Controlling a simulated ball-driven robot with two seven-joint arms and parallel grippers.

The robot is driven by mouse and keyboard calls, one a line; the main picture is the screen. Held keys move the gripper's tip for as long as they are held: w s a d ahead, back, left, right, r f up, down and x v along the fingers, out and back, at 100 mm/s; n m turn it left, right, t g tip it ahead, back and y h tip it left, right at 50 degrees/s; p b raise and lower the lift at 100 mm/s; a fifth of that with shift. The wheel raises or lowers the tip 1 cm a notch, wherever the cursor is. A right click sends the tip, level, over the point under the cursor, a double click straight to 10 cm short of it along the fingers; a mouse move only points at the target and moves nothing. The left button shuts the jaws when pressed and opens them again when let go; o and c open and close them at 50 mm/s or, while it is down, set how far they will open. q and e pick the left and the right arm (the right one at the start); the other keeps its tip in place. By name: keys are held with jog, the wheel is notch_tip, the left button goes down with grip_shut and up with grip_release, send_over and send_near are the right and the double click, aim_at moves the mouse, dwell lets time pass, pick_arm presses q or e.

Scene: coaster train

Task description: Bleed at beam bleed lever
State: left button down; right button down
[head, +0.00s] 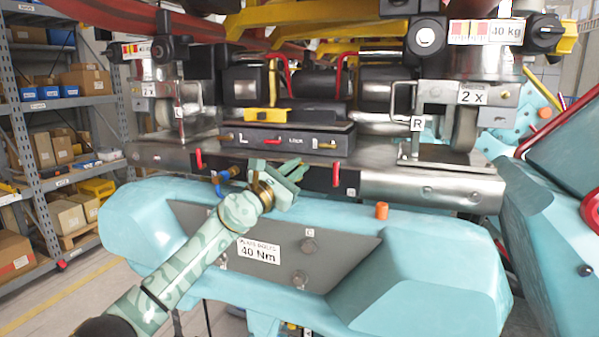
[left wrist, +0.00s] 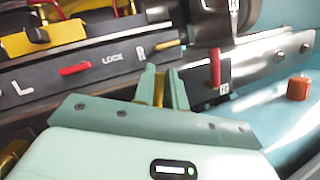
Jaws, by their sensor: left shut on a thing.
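My left gripper (head: 288,170) reaches up over the blue beam (head: 420,240) to the front of the metal crossbar. In the left wrist view its two pale green fingers (left wrist: 165,86) are shut on a narrow brass-coloured piece (left wrist: 159,88), mostly hidden between them. I cannot tell for sure that this piece is the bleed lever. A valve with a blue handle (head: 219,187) and a brass body hangs left of the gripper, apart from the fingertips. My right gripper is not in view.
Red levers (head: 198,158) and (head: 336,173) hang from the crossbar on either side; the right one also shows in the left wrist view (left wrist: 215,67). A dark lock block (head: 275,140) sits just above the gripper. An orange cap (head: 381,211) stands on the beam.

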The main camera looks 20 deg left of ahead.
pick_arm(q)
jog(key=shift+a+r+n+t+y, duration=0.15)
jog(key=shift+a+n+t+y, duration=0.3)
jog(key=shift+n, duration=0.45)
jog(key=c, duration=1.5)
grip_release()
jog(key=shift+c, duration=0.2)
jog(key=shift+o, duration=0.5)
jog(key=shift+w, duration=0.1)
jog(key=s+d+r+p, duration=0.2)
jog(key=s+r+p, duration=0.4)
jog(key=p, duration=0.4)
jog(key=s+d+r+p, duration=0.2)
jog(key=s+r+p, duration=0.4)
jog(key=p, duration=0.5)
jog(key=shift+s+d+r, duration=0.25)
jog(key=shift+s+r, duration=0.1)
jog(key=shift+s, duration=0.3)
